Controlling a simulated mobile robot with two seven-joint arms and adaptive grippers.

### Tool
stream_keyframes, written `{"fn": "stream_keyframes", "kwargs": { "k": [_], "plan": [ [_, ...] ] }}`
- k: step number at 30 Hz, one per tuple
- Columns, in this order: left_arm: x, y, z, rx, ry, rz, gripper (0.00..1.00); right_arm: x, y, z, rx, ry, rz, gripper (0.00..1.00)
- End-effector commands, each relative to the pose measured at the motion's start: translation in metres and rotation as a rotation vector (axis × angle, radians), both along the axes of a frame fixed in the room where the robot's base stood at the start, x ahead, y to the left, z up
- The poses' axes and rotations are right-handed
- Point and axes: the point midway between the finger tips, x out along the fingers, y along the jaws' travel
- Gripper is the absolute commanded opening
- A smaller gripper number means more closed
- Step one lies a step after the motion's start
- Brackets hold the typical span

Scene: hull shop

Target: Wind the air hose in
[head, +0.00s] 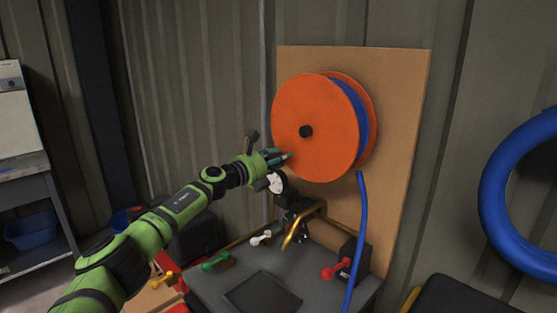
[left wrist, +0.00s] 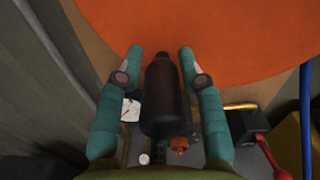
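The orange hose reel (head: 312,110) stands upright on a tan wooden board (head: 404,100) on the wall. Blue air hose (head: 358,240) shows between its discs and hangs from its lower right side, down past the machine. My left gripper (head: 282,157) is at the lower left of the reel's front disc. In the left wrist view my left gripper (left wrist: 162,52) is open, its teal fingers on either side of a dark round handle (left wrist: 165,95) in front of the orange disc; gaps show beside the handle. The head view does not show the handle clearly. My right gripper is not in view.
Below the reel is a dark machine top (head: 262,292) with a gauge (head: 277,183), a brass pipe (head: 297,233), a red lever (head: 336,269) and a green lever (head: 216,261). A thick blue coil (head: 497,205) hangs at right. A workbench (head: 30,190) stands at left.

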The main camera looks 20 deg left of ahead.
Motion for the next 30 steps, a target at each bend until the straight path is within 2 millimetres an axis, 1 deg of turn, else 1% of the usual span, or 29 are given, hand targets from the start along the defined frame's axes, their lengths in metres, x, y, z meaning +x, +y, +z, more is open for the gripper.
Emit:
{"fn": "stream_keyframes", "kwargs": {
  "k": [8,11,16,20,30],
  "plan": [
    [0.000,-0.001,0.000,0.001,0.000,-0.002,0.54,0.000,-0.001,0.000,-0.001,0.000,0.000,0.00],
    [-0.001,0.000,0.000,0.001,0.000,-0.002,0.54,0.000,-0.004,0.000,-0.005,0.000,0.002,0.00],
    [-0.009,0.005,0.000,0.004,-0.001,-0.001,0.54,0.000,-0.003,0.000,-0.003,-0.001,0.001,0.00],
    [-0.024,0.010,-0.001,0.005,0.001,-0.002,0.54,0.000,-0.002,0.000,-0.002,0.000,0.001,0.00],
    [-0.078,0.033,-0.002,0.003,0.003,0.001,0.54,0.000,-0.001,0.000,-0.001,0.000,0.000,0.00]
  ]
}}
